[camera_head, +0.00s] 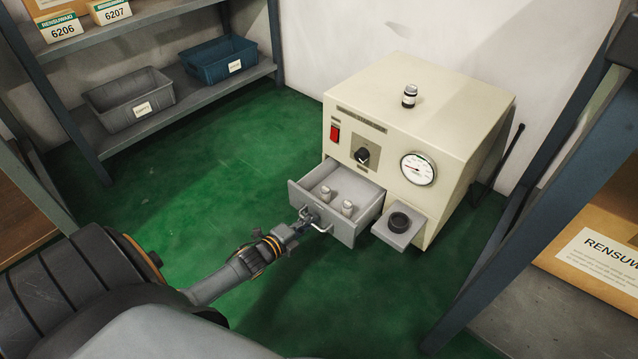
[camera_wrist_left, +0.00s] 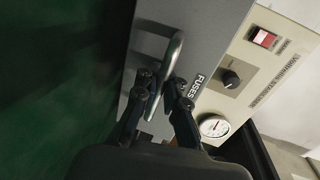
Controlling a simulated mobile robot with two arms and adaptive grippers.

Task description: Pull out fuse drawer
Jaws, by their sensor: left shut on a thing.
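The grey fuse drawer (camera_head: 343,234) stands pulled out from the lower front of a cream machine (camera_head: 455,115) in the head view. Several small light-coloured fuses (camera_head: 347,208) stand inside it. My left gripper (camera_head: 306,219) is at the drawer's front, shut on its metal handle (camera_head: 321,228). The left wrist view shows the gripper fingers (camera_wrist_left: 162,88) at the handle (camera_wrist_left: 170,62), beside the drawer front (camera_wrist_left: 205,45) marked FUSES. My right gripper is not in view.
A grey ledge with a black round part (camera_head: 399,222) juts out right of the drawer. Shelves with a grey bin (camera_head: 128,104) and a blue bin (camera_head: 218,62) stand at the left. Green floor is clear before the machine.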

